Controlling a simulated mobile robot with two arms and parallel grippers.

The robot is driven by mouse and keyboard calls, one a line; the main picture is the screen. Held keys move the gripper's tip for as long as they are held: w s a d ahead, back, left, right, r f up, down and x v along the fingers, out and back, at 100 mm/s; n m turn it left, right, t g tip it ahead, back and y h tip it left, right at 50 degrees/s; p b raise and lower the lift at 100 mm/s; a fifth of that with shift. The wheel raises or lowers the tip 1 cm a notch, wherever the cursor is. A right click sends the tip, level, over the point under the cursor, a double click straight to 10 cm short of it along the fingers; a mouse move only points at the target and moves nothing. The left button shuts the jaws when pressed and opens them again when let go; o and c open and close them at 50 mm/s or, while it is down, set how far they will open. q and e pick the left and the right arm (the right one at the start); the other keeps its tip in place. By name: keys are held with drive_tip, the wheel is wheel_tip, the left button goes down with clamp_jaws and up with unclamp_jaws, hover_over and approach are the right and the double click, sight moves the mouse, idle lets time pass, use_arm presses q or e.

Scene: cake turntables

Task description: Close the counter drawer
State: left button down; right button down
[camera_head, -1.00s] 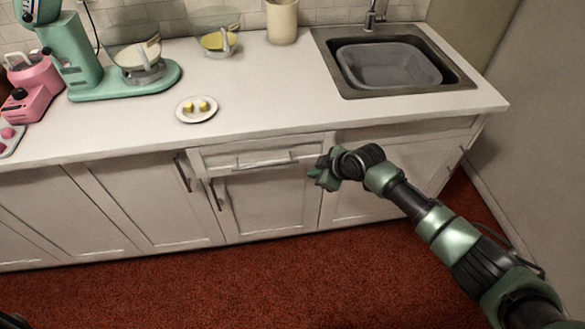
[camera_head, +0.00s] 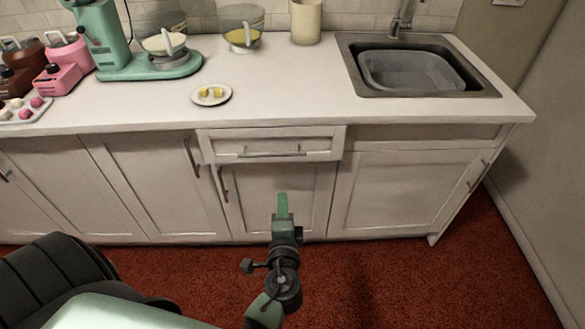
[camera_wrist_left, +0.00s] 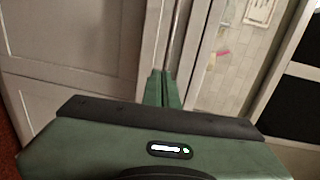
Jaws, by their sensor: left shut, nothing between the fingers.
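The counter drawer (camera_head: 225,147) is below the worktop, with a horizontal bar handle (camera_head: 272,154). Its front seems to stand slightly proud of the cabinet; how far it is out is hard to tell. My left gripper (camera_head: 283,198) is shut and empty, pointing toward the cabinet. In the head view its tips appear below the drawer, over the cupboard door; their gap to the front cannot be judged. In the left wrist view the shut fingers (camera_wrist_left: 163,75) point at the pale cabinet front, near a thin metal bar (camera_wrist_left: 173,30). My right gripper is not in view.
The white worktop (camera_head: 300,95) holds a plate (camera_head: 211,95) with yellow pieces, a green mixer (camera_head: 105,45) and a sink (camera_head: 415,70) at right. The red carpet (camera_head: 390,280) is clear.

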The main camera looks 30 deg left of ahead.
sight(281, 154)
use_arm(q)
drive_tip(key=r+p+x, duration=0.1)
drive_tip(key=p+x, duration=0.2)
drive_tip(key=x, duration=1)
drive_tip(key=shift+w+a, duration=0.3)
drive_tip(key=shift+w, duration=0.1)
drive_tip(key=shift+r, duration=0.15)
drive_tip(key=x, duration=0.1)
drive_tip(key=b+x, duration=0.1)
drive_tip(key=x, duration=0.2)
drive_tip(key=shift+w+a+r, duration=0.25)
drive_tip(key=shift+w+r, duration=0.05)
drive_tip(key=shift+r, duration=0.2)
